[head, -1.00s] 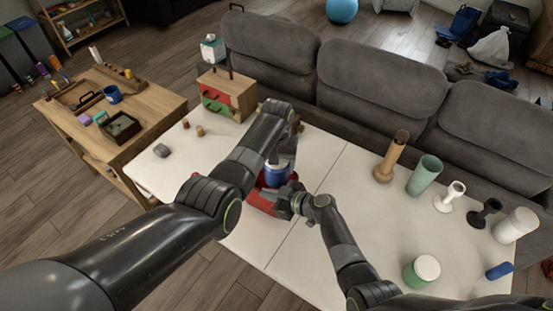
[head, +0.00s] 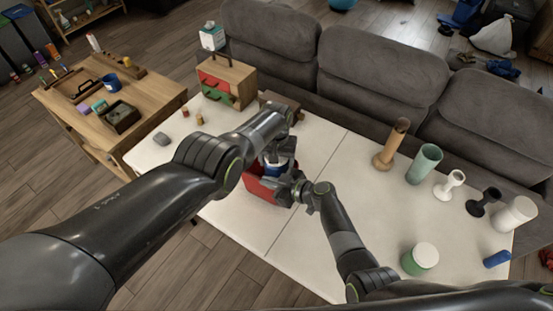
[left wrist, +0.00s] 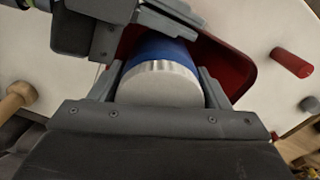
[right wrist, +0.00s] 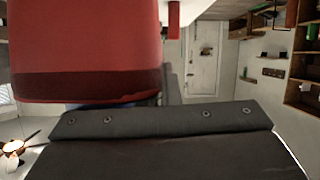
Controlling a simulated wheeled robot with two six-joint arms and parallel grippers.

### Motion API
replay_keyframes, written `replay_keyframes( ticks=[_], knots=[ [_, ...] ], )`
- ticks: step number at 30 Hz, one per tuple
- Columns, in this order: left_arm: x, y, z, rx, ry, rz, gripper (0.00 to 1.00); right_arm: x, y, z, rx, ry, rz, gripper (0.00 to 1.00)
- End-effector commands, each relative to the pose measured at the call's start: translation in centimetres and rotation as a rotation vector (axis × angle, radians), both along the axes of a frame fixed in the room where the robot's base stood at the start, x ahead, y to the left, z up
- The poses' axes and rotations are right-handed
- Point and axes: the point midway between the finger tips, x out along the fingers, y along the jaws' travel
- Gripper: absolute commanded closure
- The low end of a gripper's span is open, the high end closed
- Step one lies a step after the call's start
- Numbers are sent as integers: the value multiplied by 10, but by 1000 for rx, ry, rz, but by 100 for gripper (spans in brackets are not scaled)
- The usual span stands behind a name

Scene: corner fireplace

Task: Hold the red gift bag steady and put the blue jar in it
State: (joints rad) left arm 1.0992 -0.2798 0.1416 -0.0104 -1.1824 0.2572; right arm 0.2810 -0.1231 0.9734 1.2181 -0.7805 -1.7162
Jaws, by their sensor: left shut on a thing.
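The red gift bag (head: 262,191) stands on the white table, partly hidden by my arms. My left gripper (head: 277,157) is over the bag's mouth, shut on the blue jar (head: 273,170). In the left wrist view the jar's white ribbed lid (left wrist: 160,85) sits between the fingers, and its blue body reaches down inside the bag's red rim (left wrist: 238,72). My right gripper (head: 292,190) is at the bag's right side by the rim. In the right wrist view the red bag (right wrist: 85,45) fills the upper left; the right fingertips are hidden there.
A tan bottle (head: 391,146), a green cup (head: 425,163), several white and black items and a green jar with a white lid (head: 420,259) stand on the right. A wooden drawer box (head: 228,82) stands behind left. The sofa (head: 370,75) borders the back edge.

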Motion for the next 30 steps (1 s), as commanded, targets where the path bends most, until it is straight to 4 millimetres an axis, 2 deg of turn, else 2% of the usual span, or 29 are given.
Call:
replay_keyframes(
  ticks=[4,5,10,22,30],
  knots=[
    [0,0,1,0,-1,0,62,0,0,0,0,0,0,100],
    [0,0,1,0,-1,0,27,0,0,0,0,0,0,100],
    [0,0,1,0,-1,0,5,0,0,0,0,0,0,100],
    [0,-1,1,-1,1,-1,5,0,0,0,0,0,0,100],
    [1,-3,11,-3,0,-5,5,0,0,0,1,-1,0,100]
  ],
)
